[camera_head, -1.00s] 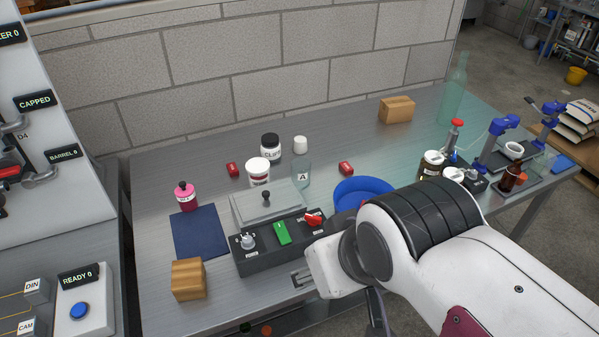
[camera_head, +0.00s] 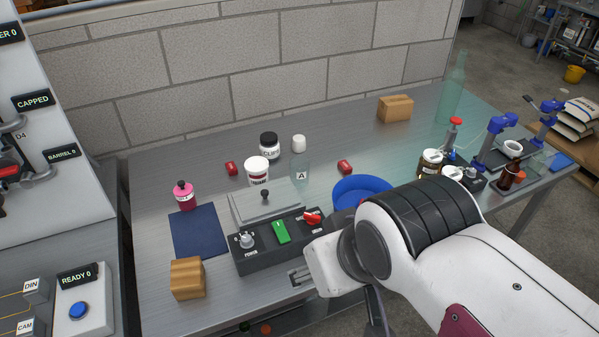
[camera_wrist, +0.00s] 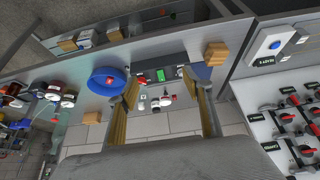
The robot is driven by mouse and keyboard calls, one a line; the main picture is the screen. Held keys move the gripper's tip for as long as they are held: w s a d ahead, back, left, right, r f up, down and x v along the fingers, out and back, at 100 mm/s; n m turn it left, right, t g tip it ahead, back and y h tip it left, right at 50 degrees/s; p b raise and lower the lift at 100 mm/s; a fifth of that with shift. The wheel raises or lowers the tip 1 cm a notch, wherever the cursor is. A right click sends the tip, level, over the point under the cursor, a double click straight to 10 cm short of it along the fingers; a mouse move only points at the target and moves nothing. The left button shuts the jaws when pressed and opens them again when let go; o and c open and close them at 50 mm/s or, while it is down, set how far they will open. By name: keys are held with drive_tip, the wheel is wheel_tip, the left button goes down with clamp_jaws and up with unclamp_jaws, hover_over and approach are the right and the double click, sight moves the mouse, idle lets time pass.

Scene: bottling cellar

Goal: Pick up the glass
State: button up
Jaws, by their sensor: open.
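A clear, see-through glass (camera_head: 300,175) with a white label marked A stands upright on the steel bench, behind the grey control box in the head view. It is faint against the bench, and I cannot pick it out surely in the wrist view. My gripper (camera_wrist: 164,86) shows in the wrist view with its two fingers wide apart and nothing held between them. The bench's small items appear beyond and between the fingers. In the head view my arm hides most of the gripper, to the right and in front of the glass.
The back of the bench is mostly clear.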

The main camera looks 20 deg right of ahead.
drive_tip(key=shift+w, duration=0.1)
drive_tip(key=w+d+r+t+h, duration=0.25)
drive_tip(key=w+d, duration=0.35)
drive_tip(key=w, duration=0.4)
drive_tip(key=w+d+r+t+h, duration=0.1)
drive_tip(key=w+d+r, duration=0.2)
drive_tip(key=w+d, duration=0.55)
drive_tip(key=n+t+y, duration=0.2)
drive_tip(key=n+t, duration=0.1)
drive_tip(key=t, duration=0.1)
hover_over(300, 173)
drive_tip(key=s+d, duration=0.4)
drive_tip(key=d, duration=0.1)
wheel_tip(300, 173, down, 5)
drive_tip(key=w+d+f+n+y, duration=0.1)
drive_tip(key=w+f+n+y, duration=0.15)
drive_tip(key=f, duration=0.25)
wheel_tip(300, 173, down, 14)
drive_tip(key=s+n+y, duration=0.1)
drive_tip(key=s+y, duration=0.1)
drive_tip(key=y, duration=0.5)
drive_tip(key=shift+a+f+g, duration=0.15)
drive_tip(key=shift+a+g, duration=0.3)
drive_tip(key=shift+w+a, duration=0.1)
